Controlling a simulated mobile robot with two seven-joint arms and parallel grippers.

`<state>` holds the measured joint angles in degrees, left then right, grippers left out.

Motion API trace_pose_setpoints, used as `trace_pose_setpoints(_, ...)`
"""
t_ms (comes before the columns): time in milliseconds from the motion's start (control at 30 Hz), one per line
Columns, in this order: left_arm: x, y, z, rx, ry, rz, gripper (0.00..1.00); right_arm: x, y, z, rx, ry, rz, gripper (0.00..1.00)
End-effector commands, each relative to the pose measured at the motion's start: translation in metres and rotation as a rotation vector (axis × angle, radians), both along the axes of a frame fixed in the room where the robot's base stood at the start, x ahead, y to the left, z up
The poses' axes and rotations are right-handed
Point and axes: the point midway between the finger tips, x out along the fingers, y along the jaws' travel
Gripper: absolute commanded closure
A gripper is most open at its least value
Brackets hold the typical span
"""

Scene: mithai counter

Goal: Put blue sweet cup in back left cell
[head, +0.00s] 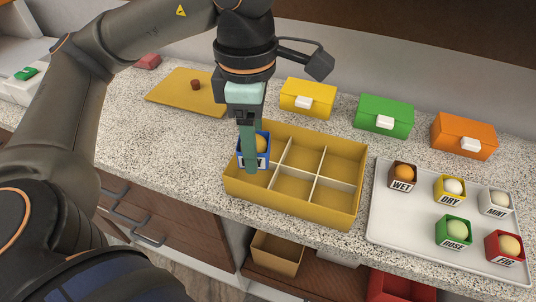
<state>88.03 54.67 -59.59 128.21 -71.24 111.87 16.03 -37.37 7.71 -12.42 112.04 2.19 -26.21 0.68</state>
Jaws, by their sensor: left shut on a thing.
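The blue sweet cup (266,154) holds a round orange-yellow sweet. It is at the left end of the yellow divided box (292,210), in or just above the back left cell; I cannot tell whether it touches the floor. My left gripper (251,160) points down from above and is shut on the cup. Its fingers hide part of the cup and the left cells. The other cells that show look empty. My right gripper is not in view.
A white tray (400,222) at the right holds several labelled sweet cups, brown, yellow, white, green and red. Yellow (307,98), green (384,115) and orange (463,135) closed boxes stand along the back. A yellow board (180,88) lies at back left.

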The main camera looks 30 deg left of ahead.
Motion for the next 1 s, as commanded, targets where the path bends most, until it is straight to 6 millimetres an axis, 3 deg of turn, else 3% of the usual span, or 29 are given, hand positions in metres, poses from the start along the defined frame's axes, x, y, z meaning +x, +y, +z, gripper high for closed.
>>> trace_pose_setpoints(300, -0.018, 0.007, 0.007, 0.020, -0.004, 0.395, 0.99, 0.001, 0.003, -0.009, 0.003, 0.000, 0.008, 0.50)
trace_pose_setpoints(567, -0.019, 0.010, 0.008, 0.024, -0.003, 0.518, 0.99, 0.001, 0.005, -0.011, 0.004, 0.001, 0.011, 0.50)
trace_pose_setpoints(667, -0.006, 0.015, 0.001, 0.026, 0.001, 0.526, 0.99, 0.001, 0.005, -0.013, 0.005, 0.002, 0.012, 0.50)
trace_pose_setpoints(1000, 0.071, 0.038, -0.041, 0.028, 0.003, 0.523, 0.99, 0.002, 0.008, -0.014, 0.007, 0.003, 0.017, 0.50)
